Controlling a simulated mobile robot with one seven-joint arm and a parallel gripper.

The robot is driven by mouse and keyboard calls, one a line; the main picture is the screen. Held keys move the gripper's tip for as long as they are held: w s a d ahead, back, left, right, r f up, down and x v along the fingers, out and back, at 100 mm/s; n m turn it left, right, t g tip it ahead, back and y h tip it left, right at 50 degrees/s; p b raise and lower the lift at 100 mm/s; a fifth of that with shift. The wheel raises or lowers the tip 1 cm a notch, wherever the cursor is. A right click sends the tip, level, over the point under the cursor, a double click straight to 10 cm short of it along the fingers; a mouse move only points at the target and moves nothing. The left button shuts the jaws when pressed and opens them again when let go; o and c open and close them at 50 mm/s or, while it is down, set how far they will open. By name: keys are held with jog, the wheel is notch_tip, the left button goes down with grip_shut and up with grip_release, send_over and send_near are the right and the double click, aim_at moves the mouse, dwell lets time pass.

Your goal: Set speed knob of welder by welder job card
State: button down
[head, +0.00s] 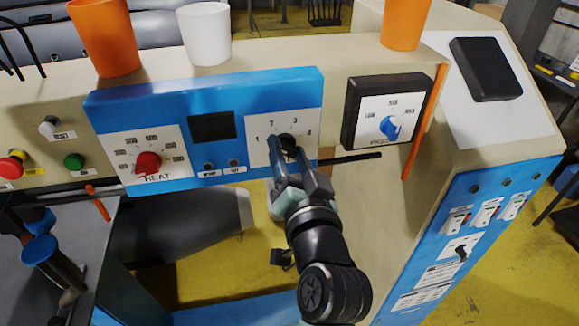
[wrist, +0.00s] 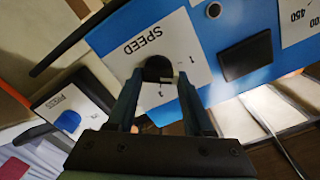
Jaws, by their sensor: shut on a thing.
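The black speed knob (head: 287,141) sits on a white dial plate marked 1 to 4 on the welder's blue panel (head: 205,87). In the wrist view the knob (wrist: 158,68) shows between the fingers, with the word SPEED upside down above it. My gripper (head: 290,158) is shut on the knob, one finger on each side; it also shows in the wrist view (wrist: 160,78). The fingers partly cover the dial, and I cannot tell which number the knob points to. I cannot make out a readable job card in either view.
A red heat knob (head: 148,163) and a dark display (head: 212,126) are to the left. A blue knob (head: 389,127) on a black-framed box is to the right, above a black rod (head: 350,158). Orange cups (head: 104,38) and a white cup (head: 207,34) stand on top.

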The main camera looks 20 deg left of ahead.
jog(key=shift+n+b, duration=1.7)
jog(key=shift+n, duration=0.2)
jog(key=shift+c, duration=1.5)
grip_release()
jog(key=shift+s, duration=0.15)
jog(key=shift+s+d+f, duration=0.1)
jog(key=shift+s+d, duration=0.1)
jog(key=shift+s, duration=0.05)
jog(key=b+v, duration=0.1)
jog(key=v, duration=1.1)
